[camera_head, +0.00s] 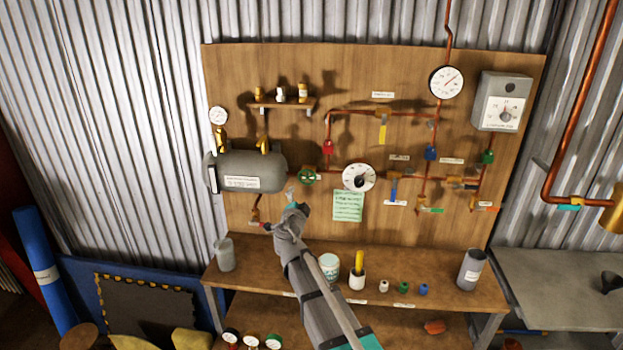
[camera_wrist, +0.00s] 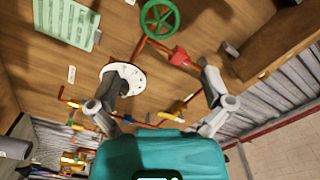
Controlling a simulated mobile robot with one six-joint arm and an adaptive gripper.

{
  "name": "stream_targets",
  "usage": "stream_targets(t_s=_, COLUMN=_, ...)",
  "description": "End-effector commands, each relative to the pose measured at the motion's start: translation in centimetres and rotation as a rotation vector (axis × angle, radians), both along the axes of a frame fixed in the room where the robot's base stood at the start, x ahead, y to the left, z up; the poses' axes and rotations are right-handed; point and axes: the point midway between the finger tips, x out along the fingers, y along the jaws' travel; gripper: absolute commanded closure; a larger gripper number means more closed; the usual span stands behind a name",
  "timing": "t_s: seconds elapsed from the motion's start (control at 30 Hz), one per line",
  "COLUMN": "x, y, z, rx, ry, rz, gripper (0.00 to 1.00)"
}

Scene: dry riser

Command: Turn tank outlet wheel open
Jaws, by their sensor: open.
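The green tank outlet wheel (camera_head: 307,177) is on the copper pipe just right of the grey tank (camera_head: 265,172) on the wooden board. It also shows at the top of the wrist view (camera_wrist: 174,27), upright spokes and rim in sight. My gripper (camera_head: 291,196) is just below and left of the wheel in the head view, not visibly touching it. In the wrist view my gripper (camera_wrist: 158,80) has its two fingers spread wide with nothing between them, and the wheel lies beyond the fingertips.
A white round dial (camera_head: 359,178) sits right of the wheel, with a green note (camera_head: 348,206) below it. A red fitting (camera_wrist: 181,57) shows near one finger in the wrist view. The bench (camera_head: 230,283) below holds a grey jug (camera_head: 225,255), a white tub (camera_head: 329,267) and small caps.

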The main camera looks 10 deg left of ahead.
Motion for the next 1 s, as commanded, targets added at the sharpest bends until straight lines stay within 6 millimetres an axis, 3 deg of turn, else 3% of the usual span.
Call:
stream_targets(t_s=0.27, x=0.5, y=-0.1, z=0.0, rx=0.0, ry=0.001, rz=-0.002, gripper=0.0)
stream_targets(t_s=0.47, x=2.2, y=-0.1, z=0.0, rx=-0.001, ry=0.001, rz=-0.002, gripper=0.0)
stream_targets(t_s=1.0, x=10.2, y=-0.4, z=0.0, rx=-0.001, ry=0.001, rz=-0.004, gripper=0.0)
